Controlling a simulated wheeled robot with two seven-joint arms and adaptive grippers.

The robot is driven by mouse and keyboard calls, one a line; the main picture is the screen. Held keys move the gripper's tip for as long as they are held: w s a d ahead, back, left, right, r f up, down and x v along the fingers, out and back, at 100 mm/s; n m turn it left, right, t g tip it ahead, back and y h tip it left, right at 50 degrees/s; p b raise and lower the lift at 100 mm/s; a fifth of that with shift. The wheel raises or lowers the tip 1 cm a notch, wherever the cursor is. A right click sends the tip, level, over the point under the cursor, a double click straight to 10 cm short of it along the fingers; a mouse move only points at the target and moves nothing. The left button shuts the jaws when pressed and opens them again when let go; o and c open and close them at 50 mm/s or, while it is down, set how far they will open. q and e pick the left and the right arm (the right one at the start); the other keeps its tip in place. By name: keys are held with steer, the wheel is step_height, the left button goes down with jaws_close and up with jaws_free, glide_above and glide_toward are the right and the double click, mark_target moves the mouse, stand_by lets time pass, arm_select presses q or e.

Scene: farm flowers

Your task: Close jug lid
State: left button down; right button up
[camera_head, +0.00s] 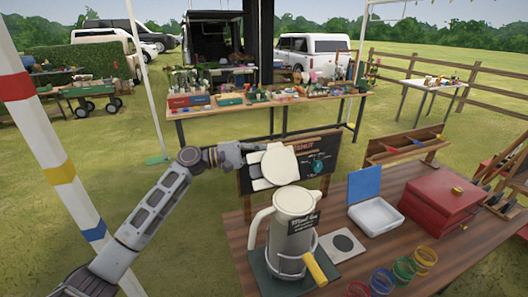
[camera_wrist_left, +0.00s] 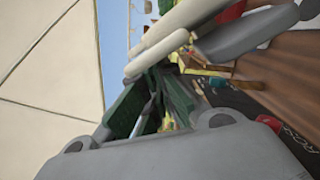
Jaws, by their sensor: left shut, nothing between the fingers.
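The cream jug (camera_head: 280,238) with a black label stands upright on the near left of the wooden table. A pale round top (camera_head: 294,201) shows at its mouth; I cannot tell how a lid sits there. My left gripper (camera_head: 262,178) is shut and empty, just behind and above the jug's top, a little left of it in the head view. My right gripper is not in view.
A holder with a yellow handle (camera_head: 314,268) surrounds the jug's base. A black sign (camera_head: 322,160) stands behind it. Open grass lies left of the table.

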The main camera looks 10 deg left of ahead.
arm_select(q)
steer(key=shift+s+r+m, duration=0.1)
steer(key=shift+r+m, duration=0.15)
steer(key=shift+m, duration=0.05)
step_height(320, 180, up, 4)
steer(key=r+m+y+b, duration=0.1)
steer(key=m+b, duration=0.1)
steer(key=m, duration=0.5)
glide_above(272, 163)
steer(key=shift+f+g, duration=0.25)
steer(key=shift+g, duration=0.05)
steer(key=s+d+m+y, duration=0.2)
steer(key=s+d+m, duration=0.3)
steer(key=s+m, duration=0.2)
steer(key=shift+s+t+b, duration=0.15)
steer(key=shift+t+b, duration=0.15)
steer(key=shift+t, duration=0.1)
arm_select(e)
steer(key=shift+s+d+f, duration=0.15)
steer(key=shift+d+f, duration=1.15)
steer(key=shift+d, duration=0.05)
